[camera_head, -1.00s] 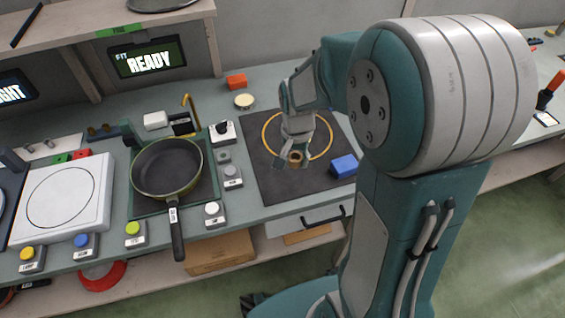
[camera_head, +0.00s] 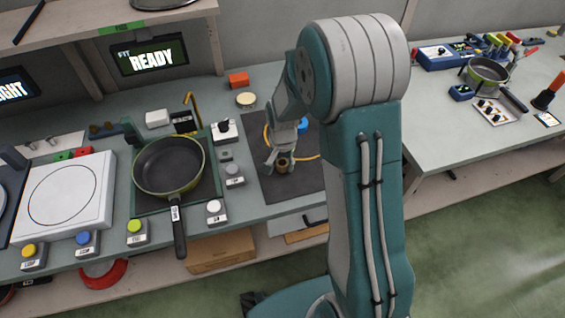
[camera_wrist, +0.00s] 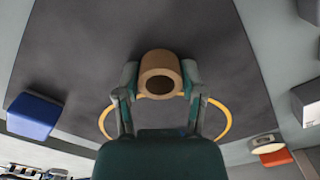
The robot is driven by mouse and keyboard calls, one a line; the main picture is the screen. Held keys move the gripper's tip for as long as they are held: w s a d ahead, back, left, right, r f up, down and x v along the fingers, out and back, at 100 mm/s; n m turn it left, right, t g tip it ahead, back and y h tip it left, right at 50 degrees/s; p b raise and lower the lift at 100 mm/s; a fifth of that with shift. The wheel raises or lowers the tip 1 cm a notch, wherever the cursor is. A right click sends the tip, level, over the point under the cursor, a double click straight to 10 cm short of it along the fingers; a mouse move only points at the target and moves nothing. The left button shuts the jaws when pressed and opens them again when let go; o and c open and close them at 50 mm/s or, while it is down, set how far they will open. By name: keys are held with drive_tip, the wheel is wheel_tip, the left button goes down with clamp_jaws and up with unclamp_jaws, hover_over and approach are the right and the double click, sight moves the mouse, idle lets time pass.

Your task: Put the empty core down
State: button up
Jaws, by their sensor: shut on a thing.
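The empty core is a short brown tube. In the wrist view the core (camera_wrist: 160,62) sits between the two fingertips of my gripper (camera_wrist: 160,80), with its dark hole showing. My gripper is shut on it. In the head view my gripper (camera_head: 281,160) points down over the dark mat, and the core (camera_head: 282,166) shows at its tip, near the yellow ring's left side. I cannot tell whether the core touches the mat. The dark mat (camera_head: 285,190) carries a yellow ring (camera_wrist: 228,122), partly hidden by my arm.
A blue block (camera_wrist: 34,116) lies on the mat, partly hidden by my arm in the head view. A pan (camera_head: 168,168) lies on a fixture to the left, with buttons (camera_head: 214,208) beside it. An orange block (camera_head: 238,80) and a round pale disc (camera_head: 246,99) lie behind the mat.

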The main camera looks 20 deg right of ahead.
drive_tip(key=o, duration=0.9)
drive_tip(key=shift+f, duration=0.1)
wheel_tip(320, 180, up, 12)
drive_tip(key=s+r+n+t, duration=0.2)
drive_tip(key=s+r, duration=0.2)
drive_tip(key=s, duration=0.3)
drive_tip(key=s+r+n+t, duration=0.1)
drive_tip(key=s+r+n, duration=0.2)
drive_tip(key=s+r, duration=0.2)
drive_tip(key=s+r+n+t, duration=0.2)
drive_tip(key=s+r, duration=0.3)
drive_tip(key=s, duration=0.4)
drive_tip(key=shift+n+t, duration=0.3)
